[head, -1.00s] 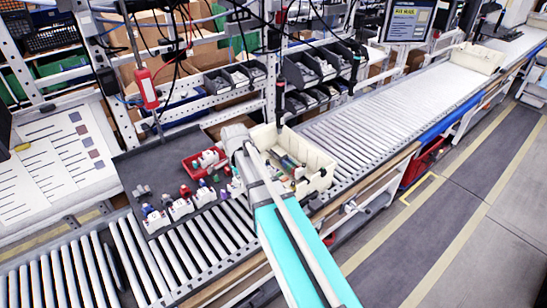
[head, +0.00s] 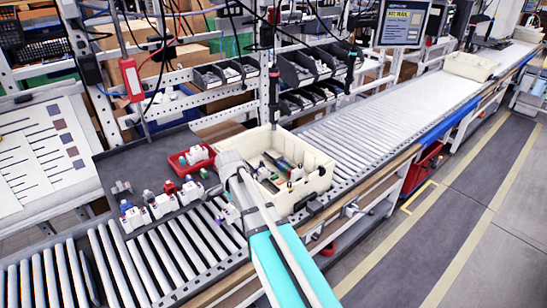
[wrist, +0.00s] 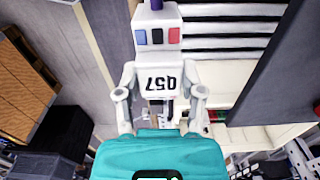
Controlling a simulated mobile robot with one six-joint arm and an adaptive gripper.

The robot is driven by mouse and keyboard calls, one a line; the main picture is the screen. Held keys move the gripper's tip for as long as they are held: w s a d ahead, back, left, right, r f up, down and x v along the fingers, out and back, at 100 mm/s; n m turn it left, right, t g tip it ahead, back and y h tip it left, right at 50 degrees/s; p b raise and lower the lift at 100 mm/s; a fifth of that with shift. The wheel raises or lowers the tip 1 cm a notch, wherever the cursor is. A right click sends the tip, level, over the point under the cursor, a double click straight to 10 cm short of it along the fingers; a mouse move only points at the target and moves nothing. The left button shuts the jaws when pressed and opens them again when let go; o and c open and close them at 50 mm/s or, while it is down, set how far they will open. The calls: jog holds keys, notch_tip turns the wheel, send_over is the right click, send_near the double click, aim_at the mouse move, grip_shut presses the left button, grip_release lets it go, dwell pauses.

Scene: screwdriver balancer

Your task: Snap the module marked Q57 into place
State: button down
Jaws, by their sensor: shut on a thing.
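The white module marked Q57 (wrist: 158,82) sits between the two fingers of my gripper (wrist: 160,118) in the wrist view. It has red, dark and blue squares on its face and a purple part at its top. My gripper is shut on it. In the head view my gripper (head: 229,212) shows as a small pale shape beside the cream bin's near left side, above the rollers. My arm hides part of it. The cream bin (head: 318,167) holds green and dark parts; any mounting place inside is too small to make out.
A dark tray (head: 125,165) at left carries several white modules (head: 162,205) in a row and a red bin (head: 177,163). Rollers (head: 130,265) run along the front. The conveyor (head: 400,110) beyond the cream bin is clear up to another cream bin (head: 470,66).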

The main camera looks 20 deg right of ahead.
jog(key=shift+f+b, duration=0.8)
jog(key=shift+f, duration=0.45)
